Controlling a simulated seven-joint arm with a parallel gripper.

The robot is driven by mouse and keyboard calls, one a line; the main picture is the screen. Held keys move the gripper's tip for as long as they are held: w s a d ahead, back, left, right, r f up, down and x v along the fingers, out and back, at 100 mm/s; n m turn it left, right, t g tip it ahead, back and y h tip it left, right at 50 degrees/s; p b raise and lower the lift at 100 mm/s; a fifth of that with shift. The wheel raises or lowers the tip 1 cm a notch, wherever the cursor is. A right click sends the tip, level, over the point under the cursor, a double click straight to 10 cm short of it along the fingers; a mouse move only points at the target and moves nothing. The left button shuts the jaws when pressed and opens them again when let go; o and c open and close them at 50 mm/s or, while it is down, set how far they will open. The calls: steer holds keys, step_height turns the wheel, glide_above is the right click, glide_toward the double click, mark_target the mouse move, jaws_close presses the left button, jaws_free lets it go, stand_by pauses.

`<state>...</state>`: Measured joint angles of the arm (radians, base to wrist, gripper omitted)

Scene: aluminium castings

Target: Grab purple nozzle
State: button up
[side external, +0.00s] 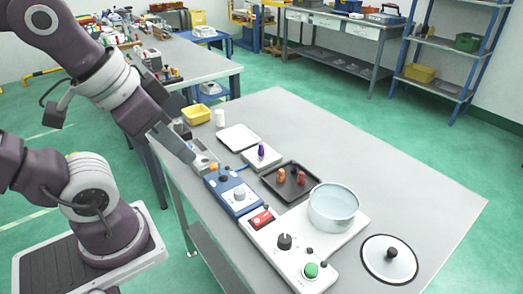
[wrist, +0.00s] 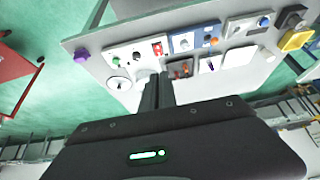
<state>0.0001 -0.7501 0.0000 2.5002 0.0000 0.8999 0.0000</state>
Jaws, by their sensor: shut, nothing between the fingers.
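The purple nozzle (side external: 261,150) stands upright on a small light block (side external: 263,160) near the middle of the table in the side view. In the wrist view it shows as a small dark purple mark (wrist: 211,66) on the pale block. My gripper (side external: 190,157) is shut and empty, to the left of the nozzle and apart from it, above the far end of the blue-and-white unit. In the wrist view its dark fingers (wrist: 160,78) are together, pointing toward the table.
A blue control box (side external: 234,199), a hotplate with a glass pot (side external: 333,208) and a lid (side external: 389,260) are nearer.

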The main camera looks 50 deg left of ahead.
steer(key=o, duration=0.7)
steer(key=w+a+f+m+g+y, duration=0.2)
steer(key=a+m+y, duration=0.1)
steer(key=a, duration=0.3)
steer(key=w+a+f+m+g+y, duration=0.1)
steer(key=w+a+f+m+y, duration=0.15)
steer(key=a, duration=0.25)
steer(key=w+a+f+m+g+y, duration=0.2)
steer(key=a+m+y, duration=0.2)
steer(key=a, duration=0.2)
steer(key=m+t, duration=0.8)
steer(key=m, duration=1)
glide_toward(261, 147)
steer(key=shift+n+h, duration=0.25)
steer(key=shift+h, duration=0.2)
steer(key=x, duration=0.4)
steer(key=shift+s+a+r, duration=0.1)
steer(key=shift+a+r, duration=0.2)
steer(key=shift+a, duration=0.1)
steer(key=x, duration=0.7)
steer(key=shift+d, duration=0.1)
